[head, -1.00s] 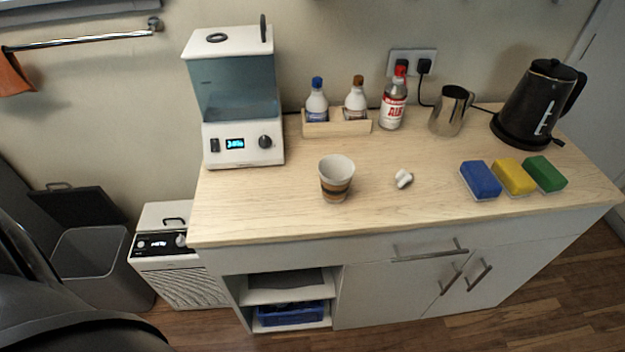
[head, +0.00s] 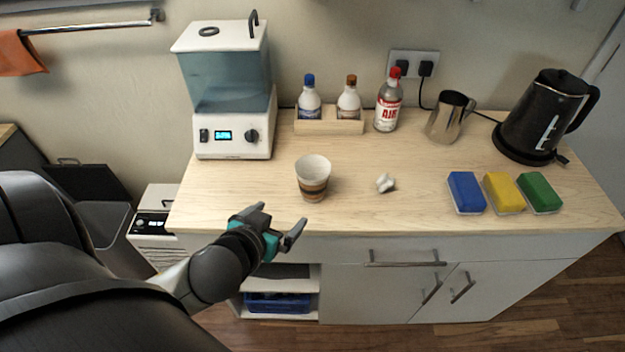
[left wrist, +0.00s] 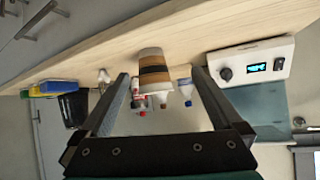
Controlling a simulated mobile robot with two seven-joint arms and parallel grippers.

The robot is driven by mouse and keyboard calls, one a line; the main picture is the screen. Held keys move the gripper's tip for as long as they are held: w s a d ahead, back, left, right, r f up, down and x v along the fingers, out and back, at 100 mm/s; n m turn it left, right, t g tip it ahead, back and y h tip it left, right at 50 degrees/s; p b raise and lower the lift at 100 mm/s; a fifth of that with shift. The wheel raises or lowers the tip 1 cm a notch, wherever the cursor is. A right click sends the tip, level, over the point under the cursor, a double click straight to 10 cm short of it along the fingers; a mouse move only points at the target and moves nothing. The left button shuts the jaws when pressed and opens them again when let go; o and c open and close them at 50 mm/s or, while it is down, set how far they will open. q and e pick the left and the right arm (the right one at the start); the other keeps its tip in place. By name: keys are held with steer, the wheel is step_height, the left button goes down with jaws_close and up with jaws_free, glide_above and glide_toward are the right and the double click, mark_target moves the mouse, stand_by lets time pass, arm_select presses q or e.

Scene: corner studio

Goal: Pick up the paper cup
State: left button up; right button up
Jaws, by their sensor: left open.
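The paper cup (head: 313,178) stands upright on the wooden counter, white with brown and dark bands. My left gripper (head: 278,222) is open and empty at the counter's front edge, just in front of the cup and a little to its left in the head view. In the left wrist view the picture is upside down; the cup (left wrist: 154,72) shows beyond and between the open fingers of the left gripper (left wrist: 165,90), apart from them. My right gripper is not in view.
A water dispenser (head: 228,95) stands left of the cup. A small white object (head: 385,183) lies right of it. Bottles in a wooden holder (head: 328,126) stand behind. Sponges (head: 503,193), a steel pitcher (head: 450,118) and a black kettle (head: 540,118) are at the right.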

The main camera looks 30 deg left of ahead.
mark_target(305, 187)
arm_select(q)
steer(key=shift+t+h, duration=0.3)
steer(key=shift+t, duration=0.2)
steer(key=w, duration=0.3)
steer(key=w+f+b, duration=0.1)
steer(key=w, duration=0.2)
steer(key=w+f+b, duration=0.1)
steer(key=w, duration=0.3)
steer(key=shift+a+f, duration=0.1)
steer(key=shift+a, duration=0.3)
steer(key=x, duration=0.1)
steer(key=b+x, duration=0.1)
steer(key=x, duration=0.1)
steer(key=shift+d+f, duration=0.2)
steer(key=shift+f, duration=0.1)
steer(key=shift+x, duration=0.85)
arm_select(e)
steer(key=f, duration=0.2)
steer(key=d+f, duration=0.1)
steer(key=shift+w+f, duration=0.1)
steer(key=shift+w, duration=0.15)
arm_select(q)
steer(key=c, duration=1.1)
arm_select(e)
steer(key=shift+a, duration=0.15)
arm_select(q)
steer(key=shift+r, duration=0.1)
steer(key=shift+c, duration=0.2)
